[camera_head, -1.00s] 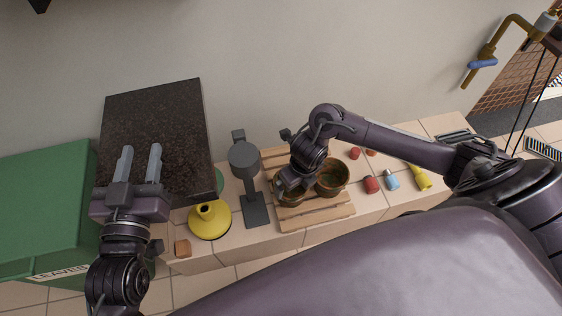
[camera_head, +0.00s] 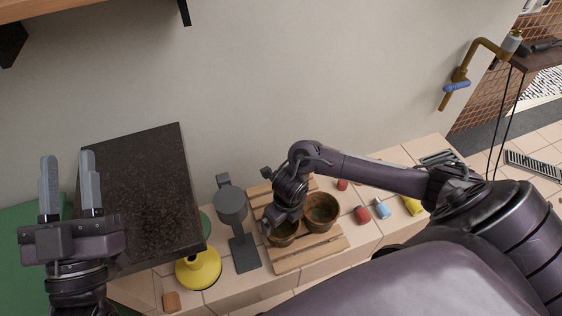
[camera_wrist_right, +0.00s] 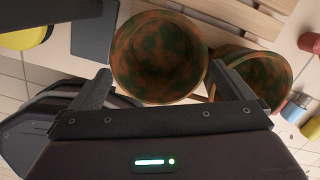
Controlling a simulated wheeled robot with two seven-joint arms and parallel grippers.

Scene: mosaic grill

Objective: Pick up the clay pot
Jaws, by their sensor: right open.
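Two brown and green mottled clay pots stand on a slatted wooden rack. One clay pot (camera_head: 321,212) is clear to see in the head view. The other clay pot (camera_head: 283,234) is partly hidden under my right gripper (camera_head: 274,222). In the right wrist view the nearer pot (camera_wrist_right: 158,56) lies between the two fingers of my open right gripper (camera_wrist_right: 165,85), its rim near both fingertips; contact cannot be told. The second pot (camera_wrist_right: 256,82) is beside it, partly behind the right finger. My left gripper (camera_head: 70,185) is open and empty, raised at the left.
The wooden rack (camera_head: 310,255) sits on a tiled counter. Red (camera_head: 363,215), blue (camera_head: 382,208) and yellow (camera_head: 412,205) small items lie right. A dark block (camera_head: 145,190) rises at left.

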